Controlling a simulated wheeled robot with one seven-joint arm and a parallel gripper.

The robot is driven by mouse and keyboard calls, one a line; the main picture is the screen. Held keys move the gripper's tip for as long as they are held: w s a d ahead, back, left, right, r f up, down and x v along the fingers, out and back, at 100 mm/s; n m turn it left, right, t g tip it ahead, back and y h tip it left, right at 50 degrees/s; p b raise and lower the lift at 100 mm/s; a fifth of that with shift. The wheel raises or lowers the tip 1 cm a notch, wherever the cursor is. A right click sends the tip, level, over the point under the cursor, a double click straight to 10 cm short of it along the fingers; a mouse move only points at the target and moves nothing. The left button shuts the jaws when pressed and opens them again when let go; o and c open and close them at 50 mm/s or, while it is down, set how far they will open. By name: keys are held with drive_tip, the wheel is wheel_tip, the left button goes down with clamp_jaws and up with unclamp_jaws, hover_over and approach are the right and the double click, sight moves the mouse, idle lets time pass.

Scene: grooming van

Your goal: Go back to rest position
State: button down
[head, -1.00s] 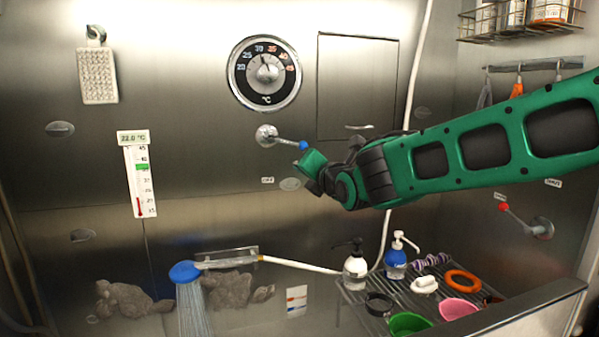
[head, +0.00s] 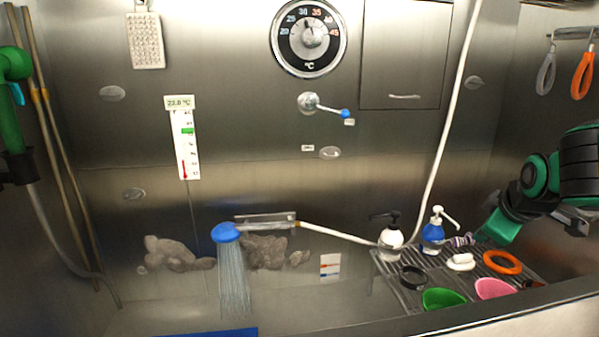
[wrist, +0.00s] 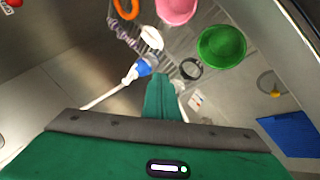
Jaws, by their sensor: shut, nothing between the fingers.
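My gripper (head: 500,228) is at the right in the head view, near the right end of the wire shelf, with no object in it. In the wrist view my gripper (wrist: 163,100) shows as a green pointed shape with its fingers together. The lever with the blue tip (head: 330,108) on the back wall is apart from my gripper and points right and slightly down. The round dial (head: 309,38) above it has its needle near the top.
A wire shelf (head: 408,296) holds a white bottle (head: 391,240), a blue bottle (head: 433,236), an orange ring (head: 502,262), a green bowl (head: 444,298) and a pink bowl (head: 494,289). A blue shower head (head: 226,232) sprays water at the left.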

drive_tip(key=s+d+f+m+g, duration=0.1)
drive_tip(key=s+m, duration=0.1)
drive_tip(key=s, duration=0.2)
drive_tip(key=s+d+f+m+g, duration=0.1)
drive_tip(key=s+f+m, duration=0.1)
drive_tip(key=s, duration=0.3)
drive_tip(key=s+f+m+g, duration=0.2)
drive_tip(key=s+m, duration=0.1)
drive_tip(key=s, duration=0.2)
drive_tip(key=shift+d+f+m, duration=0.25)
drive_tip(key=shift+d+m, duration=0.15)
drive_tip(key=s+a+f+m+g+y, duration=0.1)
drive_tip(key=s+m+g, duration=0.1)
drive_tip(key=s, duration=0.4)
drive_tip(key=s+a+f+m+g+y, duration=0.1)
drive_tip(key=s+m, duration=0.3)
drive_tip(key=s, duration=0.2)
drive_tip(key=shift+s+a+f+g, duration=0.2)
drive_tip(key=shift+s+f+g, duration=0.2)
drive_tip(key=shift+w+d+f, duration=0.1)
drive_tip(key=shift+w+f, duration=0.15)
drive_tip(key=shift+w, duration=0.4)
